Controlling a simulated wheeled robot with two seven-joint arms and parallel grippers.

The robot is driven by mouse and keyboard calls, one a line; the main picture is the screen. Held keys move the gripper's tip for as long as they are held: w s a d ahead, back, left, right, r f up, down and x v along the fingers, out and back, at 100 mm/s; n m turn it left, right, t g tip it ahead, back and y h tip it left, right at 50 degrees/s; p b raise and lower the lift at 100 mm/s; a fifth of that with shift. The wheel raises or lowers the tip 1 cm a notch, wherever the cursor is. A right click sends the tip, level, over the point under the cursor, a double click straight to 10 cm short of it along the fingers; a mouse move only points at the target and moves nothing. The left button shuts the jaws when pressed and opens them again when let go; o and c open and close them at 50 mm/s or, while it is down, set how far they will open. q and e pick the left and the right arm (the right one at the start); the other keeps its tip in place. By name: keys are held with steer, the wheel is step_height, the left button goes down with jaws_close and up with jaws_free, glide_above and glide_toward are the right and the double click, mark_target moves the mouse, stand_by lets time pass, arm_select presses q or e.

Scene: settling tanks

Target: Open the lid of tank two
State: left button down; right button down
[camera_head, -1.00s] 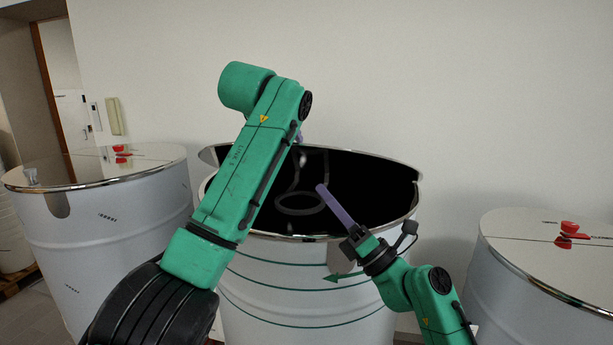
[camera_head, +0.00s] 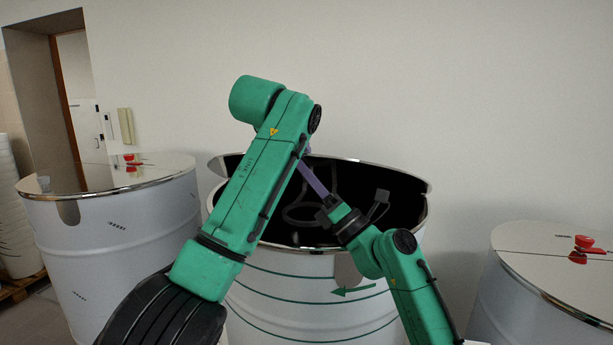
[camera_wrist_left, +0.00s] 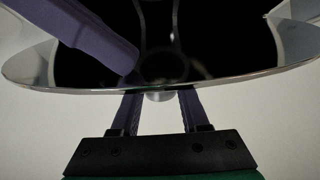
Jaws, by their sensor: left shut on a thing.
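The middle tank (camera_head: 290,285) is white with green bands and an arrow. Its round top (camera_head: 405,205) looks dark inside a shiny rim, with faint ring shapes; I cannot tell opening from dark reflection. My left gripper is mostly hidden behind its arm link in the head view. In the left wrist view my left gripper (camera_wrist_left: 160,97) is shut on a small grey rounded piece (camera_wrist_left: 161,96) at the shiny edge. My right gripper (camera_head: 308,172) reaches over the dark top with a purple finger; its jaw gap cannot be made out. No tank number is readable.
A left tank (camera_head: 110,250) and a right tank (camera_head: 520,315) have flat mirror-like lids with red handles (camera_head: 131,160) (camera_head: 583,243). A plain wall stands close behind. A doorway (camera_head: 75,100) is at the far left.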

arm_select(q)
steer(key=shift+w+f, duration=0.1)
steer(key=shift+f, duration=0.2)
steer(key=shift+c, duration=2)
jaws_free()
steer(key=shift+r, duration=0.1)
